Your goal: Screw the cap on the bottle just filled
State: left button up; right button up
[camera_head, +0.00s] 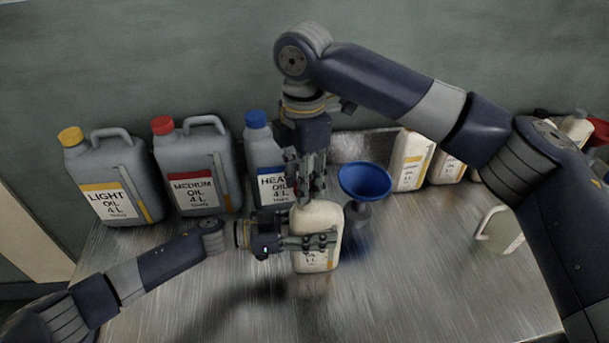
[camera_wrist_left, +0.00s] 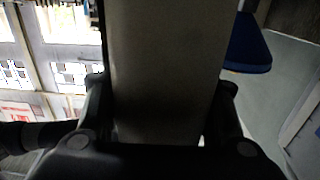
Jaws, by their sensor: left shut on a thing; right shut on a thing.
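The cream bottle (camera_head: 316,219) stands upright on the metal table, with a label low on its front. My left gripper (camera_head: 318,242) reaches in from the left and is shut around the bottle's body. In the left wrist view the bottle (camera_wrist_left: 165,70) fills the middle, between the two fingers (camera_wrist_left: 163,115). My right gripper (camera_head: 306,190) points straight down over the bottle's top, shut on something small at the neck. The cap is hidden by its fingers, so I cannot tell how it sits on the neck.
A blue funnel (camera_head: 365,182) on a grey stand is close right of the bottle. Behind and left are grey jugs of light (camera_head: 108,176), medium (camera_head: 196,168) and heavy oil (camera_head: 262,150). Cream bottles (camera_head: 411,160) stand at the back right. The front table (camera_head: 400,300) is clear.

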jog(key=shift+f, duration=0.15)
jog(key=shift+f, duration=0.75)
jog(key=shift+f, duration=0.55)
dwell(0.4)
